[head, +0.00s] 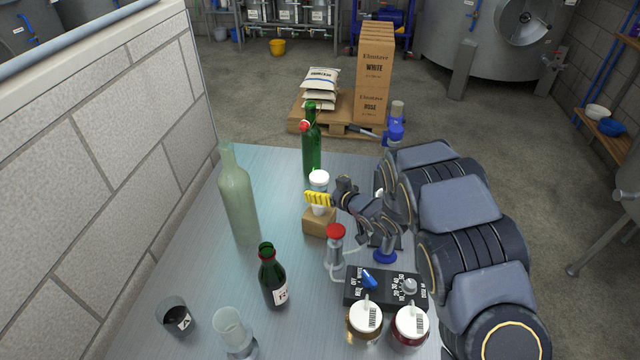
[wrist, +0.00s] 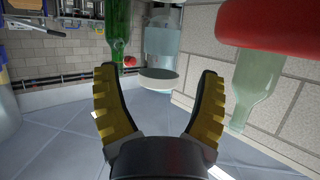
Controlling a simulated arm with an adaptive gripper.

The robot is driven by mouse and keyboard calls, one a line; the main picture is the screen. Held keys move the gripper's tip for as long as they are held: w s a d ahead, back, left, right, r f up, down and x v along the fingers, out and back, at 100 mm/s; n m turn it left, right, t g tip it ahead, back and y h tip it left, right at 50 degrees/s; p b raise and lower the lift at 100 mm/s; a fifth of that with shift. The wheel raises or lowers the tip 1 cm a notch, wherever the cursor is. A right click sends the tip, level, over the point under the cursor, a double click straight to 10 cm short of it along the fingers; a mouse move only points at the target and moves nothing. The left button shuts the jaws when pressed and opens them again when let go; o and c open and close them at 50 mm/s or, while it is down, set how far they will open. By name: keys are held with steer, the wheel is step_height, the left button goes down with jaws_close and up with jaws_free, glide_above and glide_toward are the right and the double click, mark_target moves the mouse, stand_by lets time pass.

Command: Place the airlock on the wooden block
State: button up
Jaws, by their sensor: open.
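The airlock, a clear cylinder with a white cap (head: 319,178), appears to stand upright on the wooden block (head: 320,224); a yellow finger covers its middle. A whitish part shows below the finger at the block's top. My gripper (head: 319,199) is level with the airlock, fingers pointing left. In the wrist view, which is upside down, my gripper (wrist: 158,100) is open with nothing clasped. The airlock's pale cap (wrist: 159,80) shows beyond and between the fingertips. The block is not clearly visible there.
A red-capped cylinder (head: 335,233) with a hose stands close in front of the block. A green bottle (head: 311,150) is behind, a pale bottle (head: 238,200) left, and a dark bottle (head: 272,280) front left. A control box (head: 384,288) and jars are in front.

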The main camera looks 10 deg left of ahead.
steer(key=s+d+r+m+g+h, duration=0.1)
steer(key=s+d+r+m+h, duration=0.1)
steer(key=s+d+r+h, duration=0.4)
steer(key=s+d+r+m+g+h, duration=0.1)
steer(key=s+d+m, duration=0.15)
steer(key=d, duration=0.65)
steer(key=s+d+r+m+h, duration=0.1)
steer(key=s+d+r+h, duration=0.35)
steer(key=d, duration=0.25)
steer(key=s+a+r+m+g+y, duration=0.1)
steer(key=s+g, duration=0.4)
steer(key=s, duration=1)
steer(key=s+a+r+m+g+y, duration=0.1)
steer(key=s+a+r+g+y, duration=0.1)
steer(key=s, duration=1.3)
steer(key=r+g, duration=0.1)
steer(key=g, duration=0.1)
steer(key=shift+a+g, duration=0.4)
steer(key=shift+m, duration=0.25)
